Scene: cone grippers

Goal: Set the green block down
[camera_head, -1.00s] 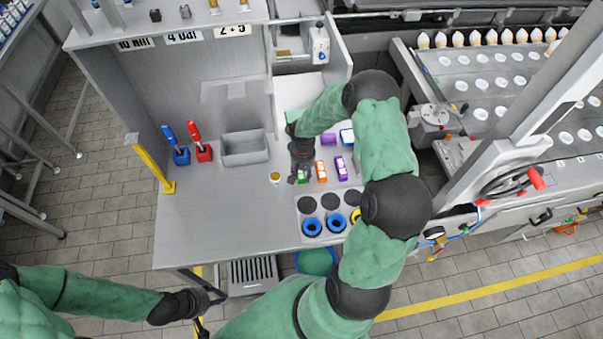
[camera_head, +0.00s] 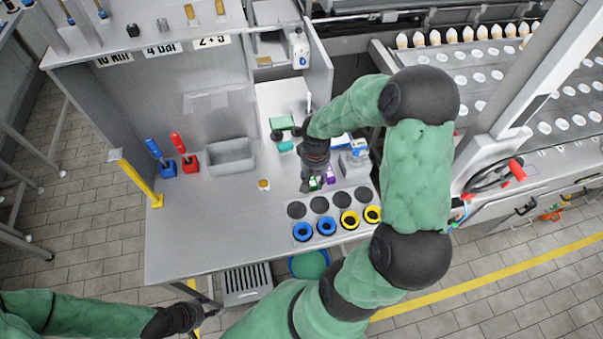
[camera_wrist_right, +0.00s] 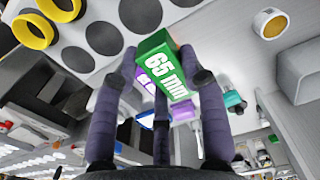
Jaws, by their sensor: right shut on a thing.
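The green block (camera_head: 314,184), marked "65 mm" in the right wrist view (camera_wrist_right: 166,66), is between the fingers of my right gripper (camera_head: 312,186). In the right wrist view the fingers (camera_wrist_right: 165,78) are closed around its sides. In the head view the block is just behind the plate of round pads and is mostly covered by the gripper; I cannot tell whether it touches the table. My left gripper (camera_head: 203,314) is low at the left, off the table's front edge, too small to tell its jaws.
A purple block (camera_head: 329,175) is close on the gripper's right. The plate has black pads (camera_head: 297,210), blue rings (camera_head: 302,231) and yellow rings (camera_head: 349,220). A grey bin (camera_head: 231,157) and red and blue upright tools (camera_head: 183,153) stand left. The table's left front is clear.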

